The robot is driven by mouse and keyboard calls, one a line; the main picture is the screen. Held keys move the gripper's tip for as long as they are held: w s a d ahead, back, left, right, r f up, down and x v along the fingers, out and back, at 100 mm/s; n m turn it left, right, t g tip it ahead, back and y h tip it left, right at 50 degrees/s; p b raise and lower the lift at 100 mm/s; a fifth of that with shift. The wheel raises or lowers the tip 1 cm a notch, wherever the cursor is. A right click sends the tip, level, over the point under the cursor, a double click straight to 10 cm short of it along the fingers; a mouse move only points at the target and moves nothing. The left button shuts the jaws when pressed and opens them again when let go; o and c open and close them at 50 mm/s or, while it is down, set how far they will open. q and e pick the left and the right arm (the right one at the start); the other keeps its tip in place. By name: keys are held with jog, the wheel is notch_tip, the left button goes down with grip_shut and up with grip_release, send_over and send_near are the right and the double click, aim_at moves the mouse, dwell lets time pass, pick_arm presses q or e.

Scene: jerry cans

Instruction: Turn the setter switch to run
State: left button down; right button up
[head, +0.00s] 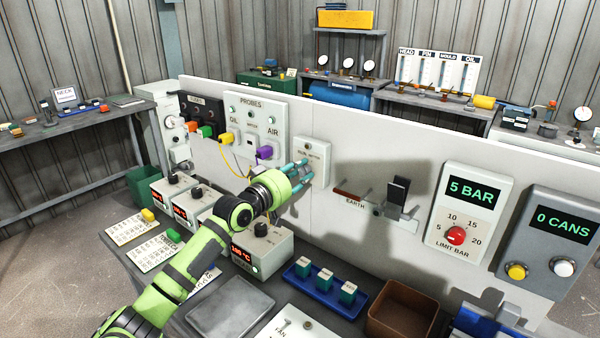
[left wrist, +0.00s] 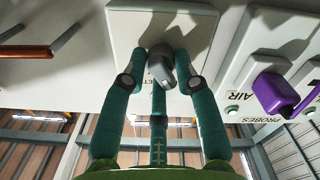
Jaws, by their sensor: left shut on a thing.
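The setter switch is a grey knob (left wrist: 160,70) on a pale wall plate (head: 322,152); it also shows in the left wrist view, where the plate (left wrist: 125,30) fills the top middle. The lettering is too small and too covered to read in full. My left gripper (head: 301,172) is at the plate, its green fingers (left wrist: 162,80) shut on the knob from both sides. In the head view the fingers hide the knob, so I cannot tell which mark it points at. My right gripper is not in view.
Left of the plate is the probes panel with a purple plug (head: 264,152), also close by in the left wrist view (left wrist: 278,95). To the right are the earth bar (head: 348,194) and a black-handled lever (head: 397,192). Temperature boxes (head: 262,250) and a blue tray (head: 303,290) stand below my arm.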

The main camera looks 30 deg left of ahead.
pick_arm(q)
jog(key=c, duration=1)
grip_release()
jog(key=shift+a+r, duration=0.25)
jog(key=shift+r, duration=0.2)
jog(key=shift+f, duration=0.25)
jog(key=shift+s+f, duration=0.15)
jog(key=shift+s, duration=0.4)
jog(key=s, duration=0.7)
jog(key=s+a, duration=0.1)
jog(key=s, duration=0.3)
